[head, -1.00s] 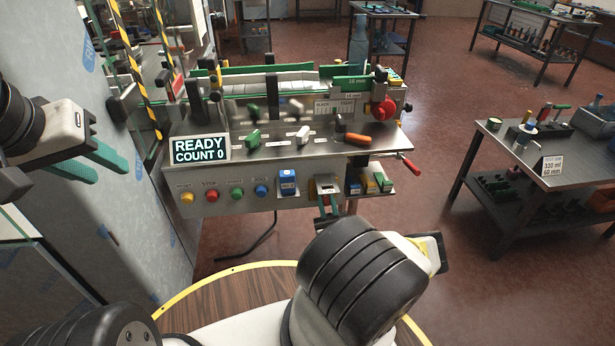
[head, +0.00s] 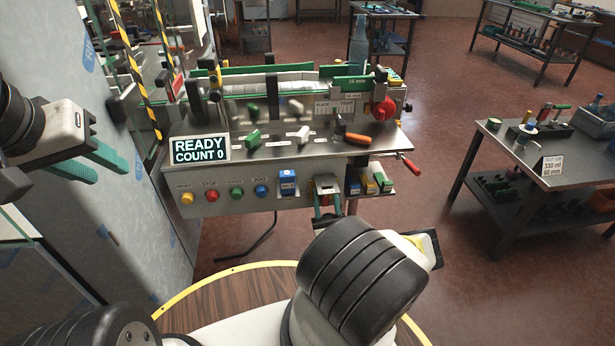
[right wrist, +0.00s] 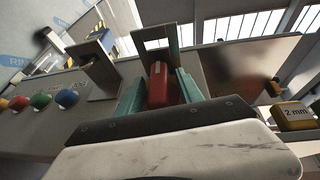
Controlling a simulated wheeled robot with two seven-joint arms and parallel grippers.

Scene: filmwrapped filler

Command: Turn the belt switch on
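A red switch-like piece (right wrist: 158,85) sits in a metal bracket frame (right wrist: 168,37) on the machine's front panel; no readable label confirms it as the belt switch. In the head view this bracket (head: 326,181) is right of the blue piece. My right gripper (head: 328,216) is just below and in front of it. My left gripper (head: 100,168) is open and empty at the left, apart from the machine. The display (head: 200,149) reads READY, COUNT 0.
Yellow, red, green and blue buttons (head: 225,193) line the panel's left. A blue piece in a holder (head: 288,183) is beside the bracket. Coloured blocks (head: 370,181) stand on a shelf to the right. A side table (head: 560,175) is at right.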

